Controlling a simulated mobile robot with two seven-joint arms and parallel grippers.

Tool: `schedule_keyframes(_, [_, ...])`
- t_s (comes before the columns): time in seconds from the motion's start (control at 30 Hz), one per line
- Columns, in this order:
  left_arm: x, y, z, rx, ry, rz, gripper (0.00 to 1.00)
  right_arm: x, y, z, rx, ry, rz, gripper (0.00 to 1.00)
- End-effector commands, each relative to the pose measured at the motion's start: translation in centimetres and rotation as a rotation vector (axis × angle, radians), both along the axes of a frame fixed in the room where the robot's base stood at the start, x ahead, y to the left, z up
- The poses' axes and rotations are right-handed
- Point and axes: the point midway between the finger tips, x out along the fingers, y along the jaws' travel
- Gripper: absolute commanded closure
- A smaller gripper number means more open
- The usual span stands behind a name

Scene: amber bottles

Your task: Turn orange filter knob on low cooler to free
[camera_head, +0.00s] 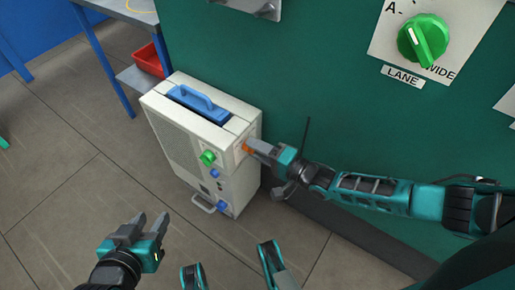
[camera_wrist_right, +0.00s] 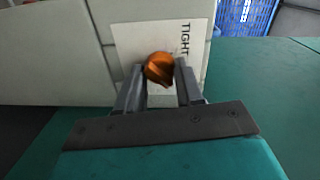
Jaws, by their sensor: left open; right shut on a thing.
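The low cooler (camera_head: 180,143) is a white box with a blue top handle, standing on the floor against the green machine. Its orange filter knob (camera_wrist_right: 159,68) sits on a white plate with the word TIGHT in the right wrist view. In the head view only a bit of orange shows at the cooler's right side. My right gripper (camera_wrist_right: 159,80) is shut on the orange knob, one finger on each side. In the head view my right gripper (camera_head: 258,148) reaches the cooler from the right. My left gripper (camera_head: 150,225) is open and empty, in front of the cooler.
The cooler also has a green knob (camera_head: 208,157) and small blue parts. A large green machine (camera_head: 300,60) stands behind, with a green LANE knob (camera_head: 423,40). A red bin (camera_head: 149,60) is under a table at the back left.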

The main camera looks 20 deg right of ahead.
Motion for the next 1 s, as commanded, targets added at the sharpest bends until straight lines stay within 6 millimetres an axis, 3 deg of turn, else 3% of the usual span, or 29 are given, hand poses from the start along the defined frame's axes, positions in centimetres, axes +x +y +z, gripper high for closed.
schedule_keyframes(0.5, [0.27, 0.01, 0.22, 0.0, -0.007, 0.0, 0.57, -0.07, -0.08, -0.11, 0.013, 0.014, -0.001, 0.94])
schedule_keyframes(0.53, [0.31, 0.01, 0.25, 0.0, -0.008, 0.0, 0.57, -0.07, -0.09, -0.12, 0.013, 0.014, -0.001, 0.61])
schedule_keyframes(0.77, [0.43, 0.02, 0.33, 0.0, -0.012, 0.001, 0.57, -0.04, -0.04, -0.07, 0.012, 0.012, 0.0, 0.39])
schedule_keyframes(1.0, [0.43, 0.02, 0.36, 0.0, -0.012, 0.001, 0.57, -0.05, -0.05, -0.02, 0.012, 0.011, 0.0, 0.38])
